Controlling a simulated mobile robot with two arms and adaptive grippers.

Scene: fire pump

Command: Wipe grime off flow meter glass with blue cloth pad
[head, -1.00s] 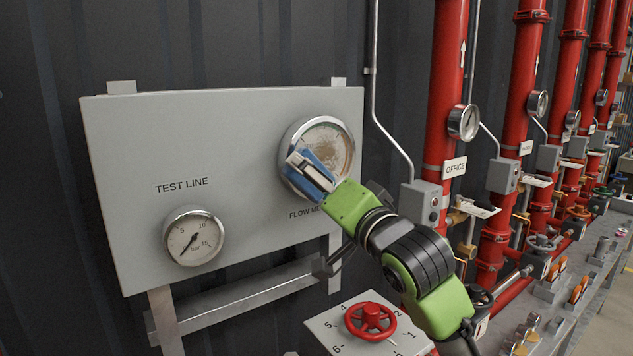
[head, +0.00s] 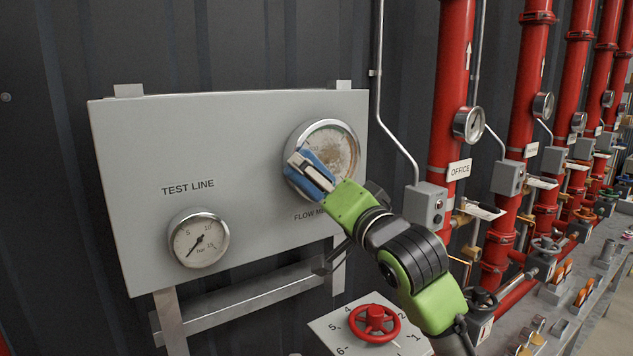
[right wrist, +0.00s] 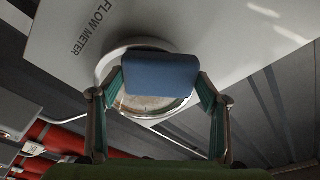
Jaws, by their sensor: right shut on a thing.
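The flow meter (head: 345,140) is a round metal-rimmed gauge at the upper right of the grey panel. Brown grime shows on the right and middle of its glass. My right gripper (head: 308,172) is shut on the blue cloth pad (head: 321,159), which lies over the left and lower-left part of the glass. In the right wrist view the pad (right wrist: 161,74) sits between the fingers and covers much of the dial (right wrist: 150,104). Whether it presses on the glass cannot be told. My left gripper is not in view.
The grey panel (head: 250,130) also carries a small TEST LINE gauge (head: 199,238) at lower left. Red pipes (head: 455,80) with gauges and grey boxes stand to the right. The panel's middle is clear.

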